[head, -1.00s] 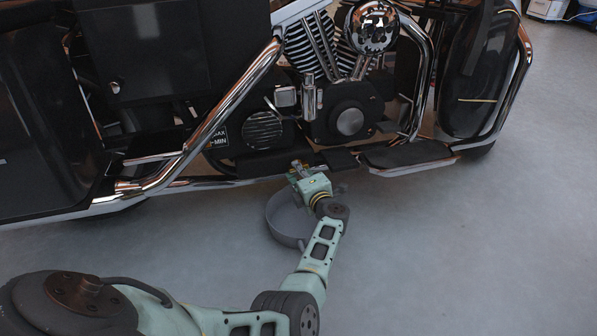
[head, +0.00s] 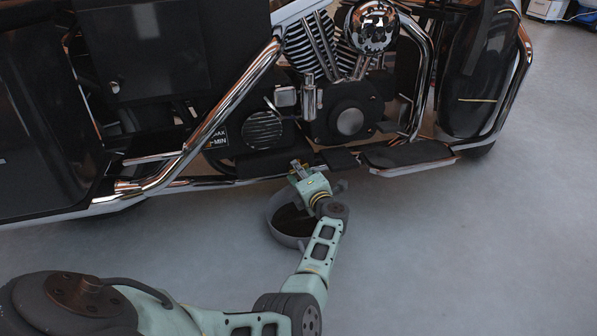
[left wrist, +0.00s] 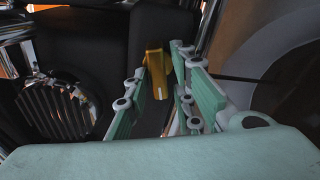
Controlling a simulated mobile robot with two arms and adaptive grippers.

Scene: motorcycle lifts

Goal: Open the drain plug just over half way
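In the left wrist view, the drain plug (left wrist: 154,72) is a small yellow-orange piece under the motorcycle's dark engine. My left gripper (left wrist: 160,66) is open, with its green fingers spread on either side of the plug. A gap shows on the plug's right; contact on its left cannot be told. In the head view my left gripper (head: 297,167) is under the motorcycle's lower edge, and the plug is not clear there. A grey round drain pan (head: 283,238) stands on the floor below, partly hidden by my arm, with dark brown fluid in it. My right gripper is not in view.
The motorcycle (head: 350,122) fills the upper part of the head view, with chrome pipes and a footboard (head: 408,155) close to my gripper. The grey floor (head: 460,250) to the right is clear.

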